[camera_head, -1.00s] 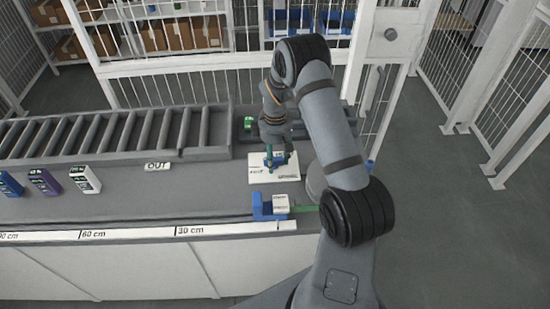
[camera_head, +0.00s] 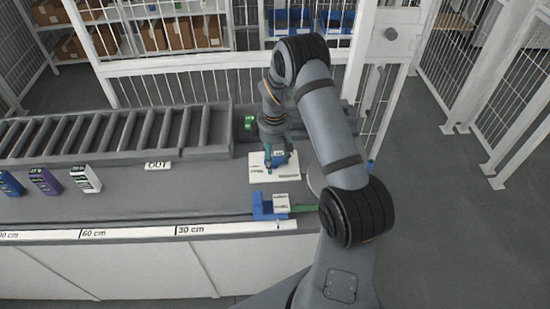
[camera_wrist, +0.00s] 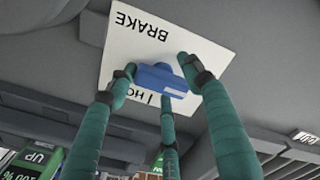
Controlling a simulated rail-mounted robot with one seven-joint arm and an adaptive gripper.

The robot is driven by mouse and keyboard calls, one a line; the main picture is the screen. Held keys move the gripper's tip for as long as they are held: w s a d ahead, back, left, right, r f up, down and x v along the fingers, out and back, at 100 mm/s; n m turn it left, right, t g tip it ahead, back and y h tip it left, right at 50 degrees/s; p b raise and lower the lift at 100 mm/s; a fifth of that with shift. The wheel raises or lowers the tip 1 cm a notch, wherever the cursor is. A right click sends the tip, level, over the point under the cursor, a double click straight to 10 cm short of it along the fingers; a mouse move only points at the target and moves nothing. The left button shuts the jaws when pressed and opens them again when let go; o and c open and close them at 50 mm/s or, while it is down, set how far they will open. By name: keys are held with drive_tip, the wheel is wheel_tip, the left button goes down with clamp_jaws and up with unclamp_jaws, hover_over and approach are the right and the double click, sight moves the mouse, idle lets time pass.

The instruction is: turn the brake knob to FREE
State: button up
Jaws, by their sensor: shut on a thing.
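The brake knob (camera_wrist: 158,80) is blue, with a pale mark on one side, on a white plate. In the wrist view the plate (camera_wrist: 120,50) shows BRAKE upside down and part of another label, mostly covered by the knob and fingers. I cannot read FREE. My gripper (camera_wrist: 158,74) has green fingers with dark tips, shut around the knob. In the head view my gripper (camera_head: 270,161) is down at the white plate (camera_head: 259,180), with the blue knob (camera_head: 280,158) showing at its right side.
A blue slider block (camera_head: 264,208) with a white label sits at the bench's front edge. A roller conveyor (camera_head: 110,133) lies to the left, with several coloured boxes, one white (camera_head: 85,180), before it. A white fence frame (camera_head: 200,67) stands behind.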

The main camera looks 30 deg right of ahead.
sight(274, 158)
drive_tip(key=shift+w+a+r, duration=0.1)
drive_tip(key=shift+a, duration=0.2)
wheel_tip(274, 158, up, 8)
drive_tip(key=p, duration=0.5)
drive_tip(key=shift+d+r+p, duration=0.15)
drive_tip(key=shift+r+p, duration=0.35)
drive_tip(key=shift+p, duration=0.15)
drive_tip(key=shift+f, duration=0.1)
